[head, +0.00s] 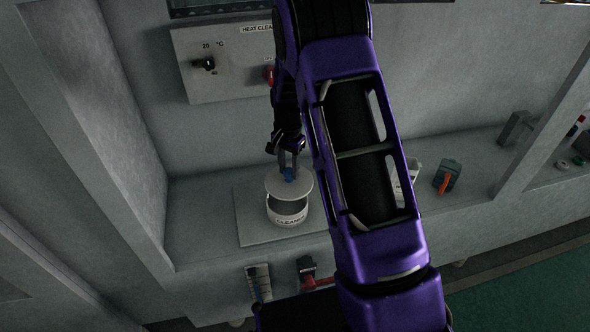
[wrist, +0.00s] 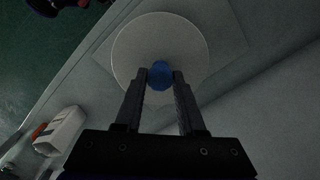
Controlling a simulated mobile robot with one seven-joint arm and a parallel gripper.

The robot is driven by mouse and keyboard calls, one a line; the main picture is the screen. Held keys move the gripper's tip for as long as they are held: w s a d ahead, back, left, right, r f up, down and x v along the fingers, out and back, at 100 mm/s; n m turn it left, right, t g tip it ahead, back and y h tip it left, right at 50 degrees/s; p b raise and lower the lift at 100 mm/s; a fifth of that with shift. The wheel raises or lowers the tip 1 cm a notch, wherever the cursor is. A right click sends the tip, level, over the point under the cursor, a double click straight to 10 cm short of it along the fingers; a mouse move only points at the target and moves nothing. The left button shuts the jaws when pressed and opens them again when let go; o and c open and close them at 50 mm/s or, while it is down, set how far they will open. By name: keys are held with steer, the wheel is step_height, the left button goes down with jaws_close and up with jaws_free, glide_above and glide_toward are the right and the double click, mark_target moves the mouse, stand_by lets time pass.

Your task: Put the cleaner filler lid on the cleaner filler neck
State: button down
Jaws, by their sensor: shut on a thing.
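The cleaner filler lid (head: 276,183) is a pale round disc with a blue knob (head: 289,174). My gripper (head: 288,163) is shut on the blue knob from above. In the wrist view the knob (wrist: 160,75) sits between my fingertips (wrist: 160,78), with the white lid (wrist: 135,50) spread out beyond it. The cleaner filler neck (head: 289,219) is a short pale cylinder lettered "CLEANER". The lid is over the neck, with a dark opening showing between them. The lid hides the neck in the wrist view.
The neck stands on a square plate (head: 249,228) on a grey ledge. A panel (head: 220,84) with a knob and a red switch is on the wall behind. A grey device with an orange handle (head: 447,177) stands on the ledge at right. A red-handled valve (head: 311,278) is below the front edge.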

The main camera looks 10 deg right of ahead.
mark_target(286, 181)
steer(key=shift+w+a+r, duration=0.1)
steer(key=shift+a, duration=0.3)
steer(key=shift+f+b, duration=2)
steer(key=shift+f, duration=1.15)
steer(key=shift+f+b, duration=0.4)
steer(key=shift+f, duration=0.15)
steer(key=shift+c, duration=2.1)
jaws_free()
steer(key=shift+r, duration=0.1)
step_height(286, 181, up, 17)
steer(key=p, duration=0.2)
steer(key=shift+r+p, duration=0.2)
steer(key=shift+p, duration=0.1)
